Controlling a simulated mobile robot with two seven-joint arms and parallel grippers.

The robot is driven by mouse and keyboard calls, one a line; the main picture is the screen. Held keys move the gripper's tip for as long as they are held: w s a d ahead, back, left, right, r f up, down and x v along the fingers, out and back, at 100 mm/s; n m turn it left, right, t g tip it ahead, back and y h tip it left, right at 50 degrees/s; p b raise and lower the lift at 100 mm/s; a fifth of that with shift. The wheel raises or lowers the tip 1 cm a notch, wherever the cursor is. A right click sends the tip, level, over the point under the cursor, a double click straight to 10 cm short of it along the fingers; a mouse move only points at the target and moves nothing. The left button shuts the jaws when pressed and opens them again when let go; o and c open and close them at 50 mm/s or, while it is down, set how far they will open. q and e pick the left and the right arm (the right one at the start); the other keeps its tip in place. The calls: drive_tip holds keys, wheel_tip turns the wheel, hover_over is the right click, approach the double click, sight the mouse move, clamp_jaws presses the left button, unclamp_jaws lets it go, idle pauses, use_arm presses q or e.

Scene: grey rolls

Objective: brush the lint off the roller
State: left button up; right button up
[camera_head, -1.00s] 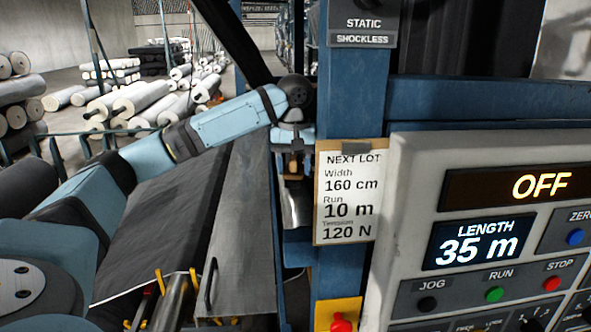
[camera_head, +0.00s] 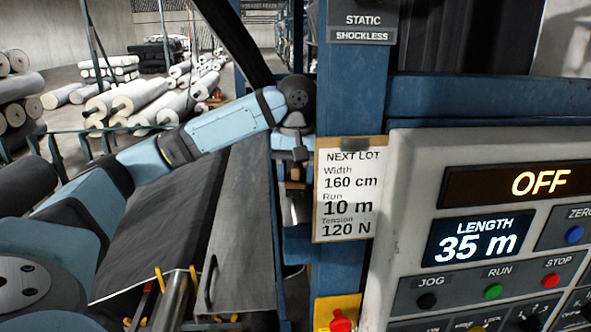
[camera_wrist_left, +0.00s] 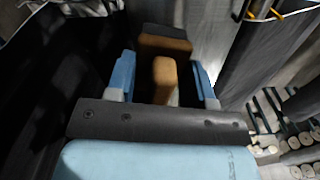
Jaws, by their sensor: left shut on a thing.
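My left gripper (camera_wrist_left: 163,80) is shut on a brush with a brown wooden handle (camera_wrist_left: 165,72). A blue finger stands on each side of the handle. The brush has a brown block and a dark edge beyond it; its bristles cannot be made out. In the head view my left gripper (camera_head: 295,155) is partly hidden beside the blue post, with a bit of brown below it. A shiny metal roller (camera_head: 175,298) shows at the lower left. No lint can be made out, and whether the brush touches a roller cannot be told. My right gripper is not in view.
A blue post (camera_head: 350,100) with a NEXT LOT card (camera_head: 348,190) stands right of my left gripper. A control panel (camera_head: 480,240) reads OFF and 35 m. Dark cloth (camera_head: 160,225) and a grey board (camera_head: 240,220) lie below my arm. Pale rolls (camera_head: 140,95) are piled behind.

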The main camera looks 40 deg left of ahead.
use_arm(q)
drive_tip(key=shift+s+d+r, duration=0.1)
drive_tip(key=shift+s+d, duration=0.55)
drive_tip(key=shift+d, duration=0.2)
drive_tip(key=shift+s+d, duration=1.05)
drive_tip(key=shift+d, duration=0.25)
drive_tip(key=shift+r, duration=2.85)
wheel_tip(320, 180, up, 3)
drive_tip(key=shift+r, duration=0.1)
drive_tip(key=shift+a, duration=0.15)
